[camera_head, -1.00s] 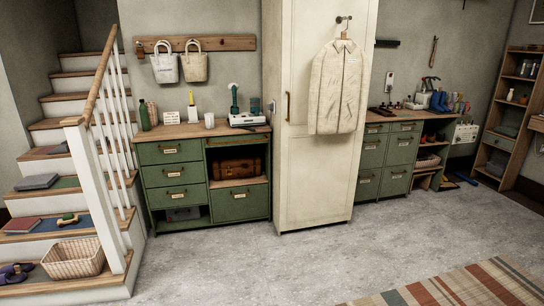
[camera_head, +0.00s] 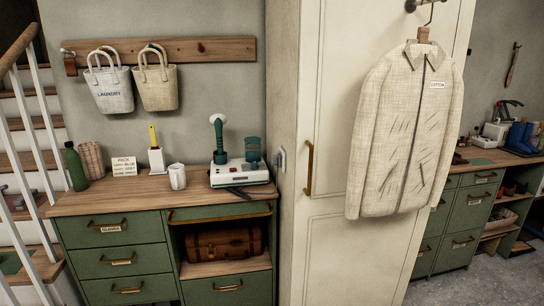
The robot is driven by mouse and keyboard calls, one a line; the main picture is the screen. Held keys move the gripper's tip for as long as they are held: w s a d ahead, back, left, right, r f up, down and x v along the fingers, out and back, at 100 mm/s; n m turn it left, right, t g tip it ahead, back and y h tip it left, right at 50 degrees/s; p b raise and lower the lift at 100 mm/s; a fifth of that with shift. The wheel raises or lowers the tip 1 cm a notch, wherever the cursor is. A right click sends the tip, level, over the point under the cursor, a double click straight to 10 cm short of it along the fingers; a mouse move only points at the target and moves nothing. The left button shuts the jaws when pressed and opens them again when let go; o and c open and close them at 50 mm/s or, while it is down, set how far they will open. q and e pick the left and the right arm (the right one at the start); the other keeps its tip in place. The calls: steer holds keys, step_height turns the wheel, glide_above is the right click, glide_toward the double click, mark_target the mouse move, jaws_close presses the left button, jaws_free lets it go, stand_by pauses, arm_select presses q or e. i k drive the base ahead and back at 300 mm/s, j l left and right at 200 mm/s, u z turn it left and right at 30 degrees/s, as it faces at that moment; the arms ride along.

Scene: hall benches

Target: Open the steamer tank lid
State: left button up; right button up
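The garment steamer (camera_head: 238,172) stands on the wooden top of the green bench, near its right end. It has a white base with a small red mark. A dark green tank (camera_head: 252,150) stands at the right of the base; its top looks covered, but the lid is too small to make out clearly. A green steamer head (camera_head: 218,140) with a pale round part stands upright at the left of the base. A dark flat item (camera_head: 240,192) lies at the front of the base. Neither of my grippers is in view.
A white mug (camera_head: 177,176), a yellow-handled brush (camera_head: 155,150), a sign card (camera_head: 124,166) and a green bottle (camera_head: 75,167) stand left of the steamer. A tall cream cabinet (camera_head: 325,240) with a hanging cotton jacket (camera_head: 408,135) rises close on the right. Two bags hang above.

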mark_target(253, 141)
steer(key=i+z, duration=0.1)
steer(key=i, duration=0.45)
steer(key=i+j+z, duration=0.1)
steer(key=i, duration=0.4)
steer(key=i+j+z, duration=0.1)
steer(key=i, duration=0.45)
steer(key=i+j+z, duration=0.1)
steer(key=i, duration=0.4)
steer(key=i+j+z, duration=0.15)
steer(key=k, duration=0.05)
